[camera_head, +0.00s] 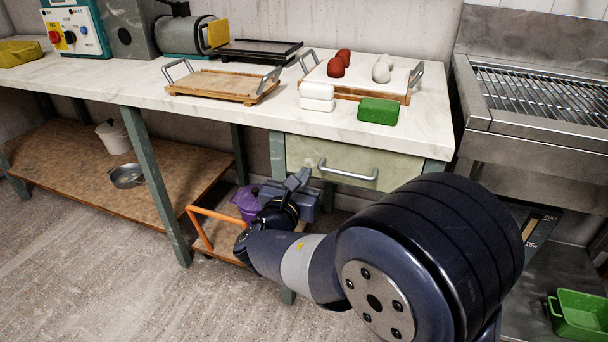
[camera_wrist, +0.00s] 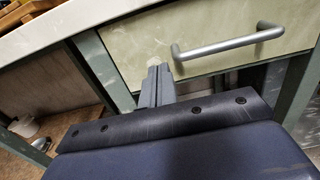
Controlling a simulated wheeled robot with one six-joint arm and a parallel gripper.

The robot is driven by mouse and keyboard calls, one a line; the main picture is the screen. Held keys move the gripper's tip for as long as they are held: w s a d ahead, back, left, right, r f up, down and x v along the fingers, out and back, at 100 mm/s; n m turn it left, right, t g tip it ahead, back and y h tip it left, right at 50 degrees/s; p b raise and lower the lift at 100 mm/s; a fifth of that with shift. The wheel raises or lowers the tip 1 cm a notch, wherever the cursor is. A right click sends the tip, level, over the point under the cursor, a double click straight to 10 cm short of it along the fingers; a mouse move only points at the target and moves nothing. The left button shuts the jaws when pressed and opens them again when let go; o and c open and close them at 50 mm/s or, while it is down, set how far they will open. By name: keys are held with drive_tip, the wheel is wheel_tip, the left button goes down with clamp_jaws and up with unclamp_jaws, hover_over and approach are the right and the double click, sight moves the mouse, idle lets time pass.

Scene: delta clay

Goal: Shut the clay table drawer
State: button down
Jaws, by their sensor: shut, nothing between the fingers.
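The clay table drawer (camera_head: 308,156) has a pale greenish front with a grey bar handle (camera_head: 348,173), set under the right end of the marble-topped table. The drawer front (camera_wrist: 215,25) and its handle (camera_wrist: 228,45) fill the top of the wrist view. The front looks close to flush with the table frame; I cannot tell whether a small gap remains. My gripper (camera_head: 297,180) is shut and empty, at the drawer's lower left. In the wrist view my fingertips (camera_wrist: 155,68) overlap the front's lower left part, left of the handle; contact cannot be told.
The tabletop (camera_head: 230,118) holds a wooden tray (camera_head: 215,83), a white board with clay lumps, white blocks and a green block (camera_head: 378,111). A purple pot (camera_head: 246,200) and an orange-handled carrier (camera_head: 197,228) are below, near my arm. A metal grill unit stands right.

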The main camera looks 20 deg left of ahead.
drive_tip(key=s+p, duration=0.2)
drive_tip(key=s, duration=0.7)
drive_tip(key=shift+s+a, duration=0.25)
drive_tip(key=shift+a, duration=0.2)
